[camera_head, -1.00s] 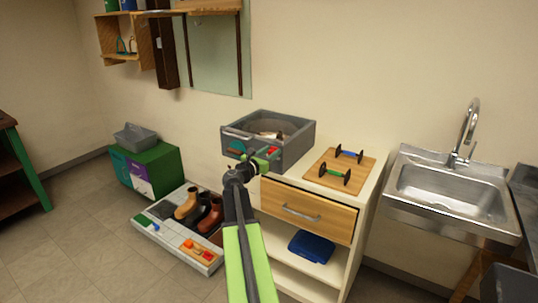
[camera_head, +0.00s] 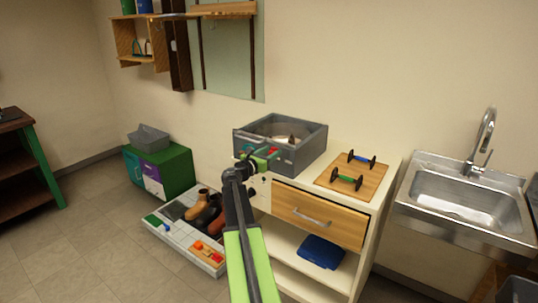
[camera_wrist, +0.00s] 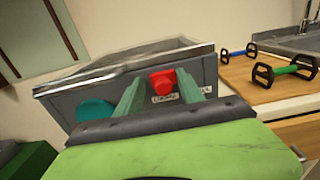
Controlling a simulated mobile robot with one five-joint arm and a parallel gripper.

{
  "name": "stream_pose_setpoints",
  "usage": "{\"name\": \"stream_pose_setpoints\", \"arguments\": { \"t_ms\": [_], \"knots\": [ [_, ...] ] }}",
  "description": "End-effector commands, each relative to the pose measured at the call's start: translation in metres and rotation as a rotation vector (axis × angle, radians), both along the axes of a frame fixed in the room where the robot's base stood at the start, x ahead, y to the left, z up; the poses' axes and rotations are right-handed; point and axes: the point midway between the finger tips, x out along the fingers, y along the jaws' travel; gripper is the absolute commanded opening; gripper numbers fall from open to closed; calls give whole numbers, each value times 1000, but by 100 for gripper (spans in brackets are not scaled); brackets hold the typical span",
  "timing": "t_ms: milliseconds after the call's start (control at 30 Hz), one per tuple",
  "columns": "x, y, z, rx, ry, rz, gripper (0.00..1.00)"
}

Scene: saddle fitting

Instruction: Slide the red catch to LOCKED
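The red catch (camera_wrist: 162,82) is on the front wall of the grey open-topped box (camera_wrist: 120,72), above a small white label too blurred to read surely. A second label sits to its right. In the head view the catch (camera_head: 273,151) shows as a small red spot on the box (camera_head: 308,149). My gripper (camera_wrist: 158,90) faces this wall with its two green fingers apart. The catch appears between them in the wrist view; I cannot tell whether they touch it. In the head view my gripper (camera_head: 264,162) is at the box's front, partly covering it.
A teal round part (camera_wrist: 95,108) is on the box front, left of the fingers. A wooden board (camera_head: 345,185) with two handled bars lies right of the box on the white cabinet (camera_head: 383,225). A sink (camera_head: 465,200) stands farther right. A boot tray (camera_head: 180,245) lies on the floor at left.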

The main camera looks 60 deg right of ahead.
Motion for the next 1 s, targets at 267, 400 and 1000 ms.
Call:
{"name": "stream_pose_setpoints", "arguments": {
  "t_ms": [267,400,1000],
  "knots": [
    [-1,23,0,1,0,3,42],
    [-2,61,0,0,0,3,42],
    [0,174,0,0,0,0,42]
  ]
}}
